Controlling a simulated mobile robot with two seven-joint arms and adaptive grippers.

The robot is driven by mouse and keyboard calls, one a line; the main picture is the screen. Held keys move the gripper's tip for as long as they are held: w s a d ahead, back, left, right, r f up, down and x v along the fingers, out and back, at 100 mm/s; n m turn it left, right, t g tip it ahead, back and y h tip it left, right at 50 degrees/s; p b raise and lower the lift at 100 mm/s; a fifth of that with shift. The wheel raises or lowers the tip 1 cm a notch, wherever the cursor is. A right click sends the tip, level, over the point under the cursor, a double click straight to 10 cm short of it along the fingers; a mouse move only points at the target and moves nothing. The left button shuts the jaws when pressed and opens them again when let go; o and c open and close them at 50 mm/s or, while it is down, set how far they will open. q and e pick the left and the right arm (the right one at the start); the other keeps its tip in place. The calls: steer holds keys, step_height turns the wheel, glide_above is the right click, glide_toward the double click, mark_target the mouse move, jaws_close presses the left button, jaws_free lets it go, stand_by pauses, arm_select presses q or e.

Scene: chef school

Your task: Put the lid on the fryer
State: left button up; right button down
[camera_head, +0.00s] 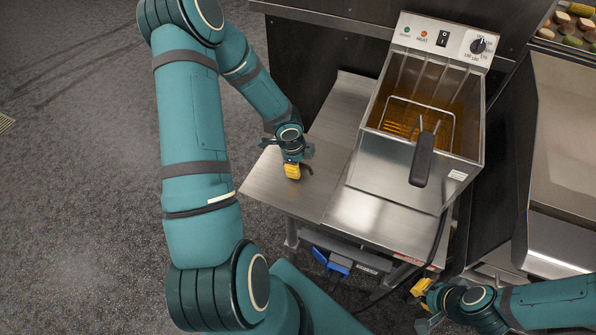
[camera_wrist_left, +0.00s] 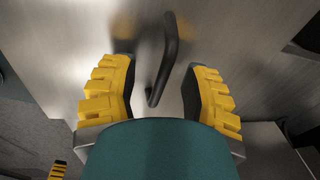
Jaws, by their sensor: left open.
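The fryer (camera_head: 388,172) stands on a steel table, open at the top. Amber oil and a wire basket show inside, and the basket's black handle (camera_head: 423,160) sticks out over the front. The lid (camera_head: 265,188) is a flat steel plate lying left of the fryer. Its black bar handle (camera_wrist_left: 168,62) runs between the yellow fingers of my left gripper (camera_wrist_left: 160,78) in the left wrist view. The fingers are apart, with a gap on each side of the handle. In the head view my left gripper (camera_head: 292,170) partly hides the handle. My right gripper (camera_head: 425,295) is low at the lower right, away from the lid.
The fryer's control panel (camera_head: 445,38) with a knob is at its back. A black cable (camera_head: 437,242) hangs down the table's front right. A steel counter unit (camera_head: 565,150) stands to the right, with food trays (camera_head: 570,25) behind it. Grey floor is open at left.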

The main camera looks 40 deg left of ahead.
arm_select(q)
jaws_close()
steer(key=shift+r, duration=0.15)
stand_by(0.4)
step_height(320, 180, up, 28)
steer(key=p, duration=1.2)
steer(key=w+d+r+n+b, duration=0.1)
steer(key=w+d+n, duration=0.1)
steer(key=d, duration=0.4)
steer(key=w+d+r+n+y+b, duration=0.1)
steer(key=w+d+r+n, duration=0.1)
steer(key=d+n, duration=0.3)
steer(key=w+d+r+n+b, duration=0.1)
steer(key=w+d+r+n, duration=0.1)
steer(key=d, duration=0.6)
steer(key=shift+w+n+y, duration=0.3)
steer(key=shift+w+n, duration=0.4)
steer(key=shift+w, duration=0.1)
